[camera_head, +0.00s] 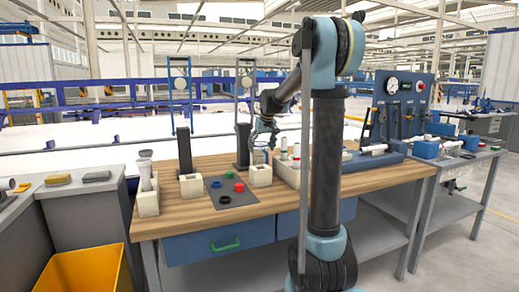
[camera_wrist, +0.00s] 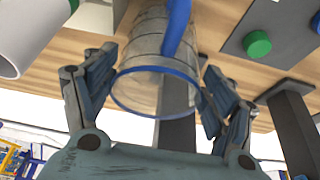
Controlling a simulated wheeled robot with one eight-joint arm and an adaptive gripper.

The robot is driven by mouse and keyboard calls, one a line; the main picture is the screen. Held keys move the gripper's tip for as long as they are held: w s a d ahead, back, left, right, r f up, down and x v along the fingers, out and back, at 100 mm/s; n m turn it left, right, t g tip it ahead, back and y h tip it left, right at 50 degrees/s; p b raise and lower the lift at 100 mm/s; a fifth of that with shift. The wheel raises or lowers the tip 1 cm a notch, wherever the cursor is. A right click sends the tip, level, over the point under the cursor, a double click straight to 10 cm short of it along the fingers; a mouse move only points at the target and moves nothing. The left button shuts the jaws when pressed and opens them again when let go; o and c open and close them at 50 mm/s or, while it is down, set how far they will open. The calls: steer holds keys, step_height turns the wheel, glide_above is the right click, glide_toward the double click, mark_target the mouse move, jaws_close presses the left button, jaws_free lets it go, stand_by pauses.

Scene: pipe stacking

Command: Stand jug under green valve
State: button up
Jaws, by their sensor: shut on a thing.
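My gripper (camera_wrist: 160,75) is shut on a clear jug (camera_wrist: 150,92) with a blue rim and a blue handle, one finger on each side of it. In the head view my gripper (camera_head: 265,138) is above the back of the wooden bench, near a cream block (camera_head: 260,176). The jug is too small to make out clearly there. A green round knob (camera_head: 225,199) sits on a dark grey plate (camera_head: 232,204) on the bench. It also shows in the wrist view (camera_wrist: 257,43), apart from the jug. I cannot tell whether this knob is the green valve.
Two black posts (camera_head: 185,150) (camera_head: 243,146) stand on the bench. Red (camera_head: 239,187) and blue (camera_head: 216,183) knobs share the grey plate. Another cream block (camera_head: 191,186) stands to its left. The bench front is clear. A white pipe (camera_wrist: 30,32) is left in the wrist view.

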steer(key=o, duration=1.4)
steer(key=v, duration=1.2)
steer(key=shift+s, duration=0.15)
